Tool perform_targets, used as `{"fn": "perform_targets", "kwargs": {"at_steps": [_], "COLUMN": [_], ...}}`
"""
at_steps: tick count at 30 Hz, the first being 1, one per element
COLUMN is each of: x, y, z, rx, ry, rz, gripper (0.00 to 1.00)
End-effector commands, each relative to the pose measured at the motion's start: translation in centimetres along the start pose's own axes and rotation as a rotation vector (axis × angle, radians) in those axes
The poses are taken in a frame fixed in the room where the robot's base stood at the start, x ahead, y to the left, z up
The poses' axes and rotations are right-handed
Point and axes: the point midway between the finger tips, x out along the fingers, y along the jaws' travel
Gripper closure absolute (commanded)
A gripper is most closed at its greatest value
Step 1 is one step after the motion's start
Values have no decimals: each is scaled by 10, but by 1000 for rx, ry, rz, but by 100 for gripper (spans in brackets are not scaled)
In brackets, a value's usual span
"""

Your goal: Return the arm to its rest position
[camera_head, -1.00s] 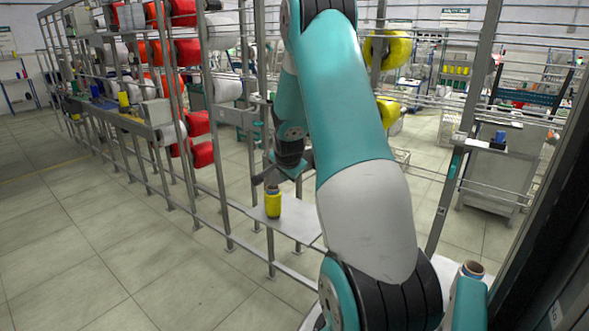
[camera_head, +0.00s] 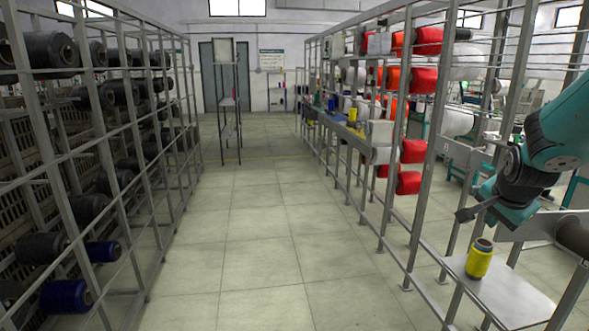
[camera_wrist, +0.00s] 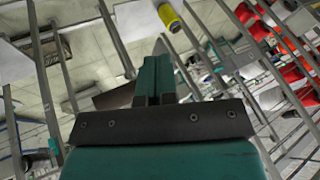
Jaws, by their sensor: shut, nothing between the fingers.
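My gripper (camera_wrist: 157,68) shows in the wrist view with its two teal fingers together and nothing between them. In the head view my arm (camera_head: 560,125) comes in from the right edge, and its wrist hangs above a small grey shelf. A yellow bobbin (camera_head: 479,259) stands upright on that shelf, just below and left of the wrist, apart from it. The yellow bobbin also shows at the top of the wrist view (camera_wrist: 169,17), beyond the fingers. The fingertips are hard to make out in the head view.
The grey shelf (camera_head: 505,292) juts from a metal rack (camera_head: 421,150) that holds red and white bobbins. A second rack (camera_head: 100,130) with dark bobbins stands at the left. The tiled aisle (camera_head: 245,220) between them is clear.

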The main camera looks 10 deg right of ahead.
Motion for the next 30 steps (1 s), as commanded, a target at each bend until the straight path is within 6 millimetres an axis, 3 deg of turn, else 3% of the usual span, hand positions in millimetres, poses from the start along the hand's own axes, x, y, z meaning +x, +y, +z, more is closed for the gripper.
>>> {"fn": "perform_targets", "kwargs": {"at_steps": [1, 3, 7, 12, 15, 18, 21, 30], "x": [-14, -35, -84, -157, -193, -219, -234, -239], "y": [-18, -34, -43, -12, 21, 50, 69, 77], "z": [35, 86, 179, 286, 327, 350, 361, 365], "rx": [-117, -298, -659, -1169, -1439, -1644, -1767, -1818], "ry": [-66, -167, -347, -568, -671, -745, -787, -806], "rz": [-35, -81, -179, -334, -422, -494, -539, -556], "gripper": [100, 100, 100, 100, 100, 100, 100, 100]}}
